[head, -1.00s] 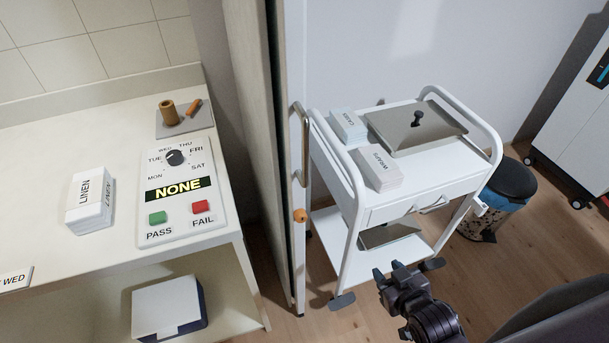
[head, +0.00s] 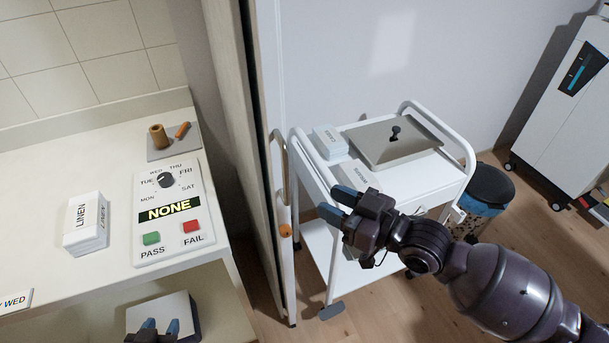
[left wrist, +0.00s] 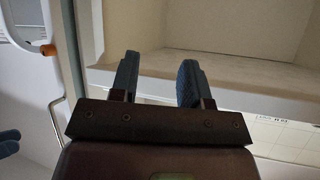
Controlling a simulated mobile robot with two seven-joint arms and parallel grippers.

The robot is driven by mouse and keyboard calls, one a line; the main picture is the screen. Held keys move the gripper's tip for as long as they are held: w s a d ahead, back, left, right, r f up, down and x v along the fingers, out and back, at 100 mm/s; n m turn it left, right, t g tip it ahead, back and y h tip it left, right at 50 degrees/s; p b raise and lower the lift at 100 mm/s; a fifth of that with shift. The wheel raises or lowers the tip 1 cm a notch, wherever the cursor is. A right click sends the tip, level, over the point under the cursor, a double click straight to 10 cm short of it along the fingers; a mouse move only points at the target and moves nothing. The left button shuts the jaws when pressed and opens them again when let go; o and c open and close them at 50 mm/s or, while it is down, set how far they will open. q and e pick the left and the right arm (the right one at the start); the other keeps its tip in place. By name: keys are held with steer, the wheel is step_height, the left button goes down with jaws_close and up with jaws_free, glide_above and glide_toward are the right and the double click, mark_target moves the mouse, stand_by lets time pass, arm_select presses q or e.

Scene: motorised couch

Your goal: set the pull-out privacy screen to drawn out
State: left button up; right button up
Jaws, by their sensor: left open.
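The privacy screen is the narrow upright panel (head: 268,120) between the counter and the trolley. Its front edge carries a long metal bar handle (head: 280,165) with an orange knob (head: 285,230) below. The handle and orange knob (left wrist: 48,50) also show at the left of the left wrist view. My left gripper (head: 157,327) is at the bottom edge of the head view, left of the screen and apart from it. Its fingers (left wrist: 157,78) are open and empty. My right gripper (head: 340,206) is to the right of the handle, in front of the trolley, fingers apart, touching nothing visible.
The counter (head: 100,165) at left bears a dial panel (head: 172,235) and a linen box (head: 86,224). A white box (head: 160,315) sits on its lower shelf. A white trolley (head: 440,175) stands right of the screen, with a bin (head: 490,188) behind it.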

mark_target(288, 179)
steer(key=shift+y, duration=0.3)
steer(key=x, duration=0.7)
steer(key=p+x, duration=0.1)
steer(key=x, duration=0.2)
steer(key=shift+w+a+r, duration=0.25)
steer(key=shift+a, duration=0.1)
jaws_close()
